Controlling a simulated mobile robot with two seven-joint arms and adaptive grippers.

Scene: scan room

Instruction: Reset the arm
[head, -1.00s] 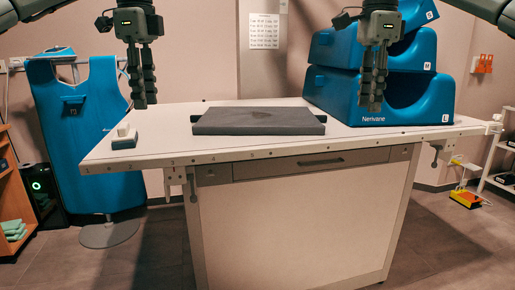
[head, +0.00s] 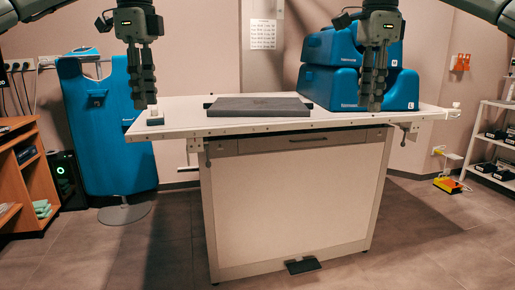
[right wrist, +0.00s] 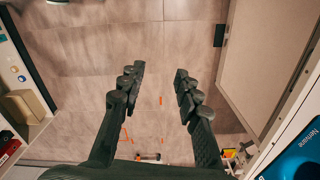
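My left gripper (head: 145,104) hangs pointing down at the left of the head view, in front of the table's left end. Its fingers overlap from this angle, so their opening cannot be told. My right gripper (head: 372,106) hangs pointing down at the right, in front of the blue stack. In the right wrist view my right gripper (right wrist: 159,70) is open, its two dark fingers well apart with nothing but floor between them. Both arms come in from the top corners of the head view.
The white table (head: 190,124) stands ahead, with a dark grey pad (head: 258,106) and stacked blue cushions (head: 320,84) on it. A black foot pedal (head: 302,266) lies at its base. A blue apron (head: 90,140) and wooden shelf (head: 45,185) stand left. Open floor (head: 430,235) lies right.

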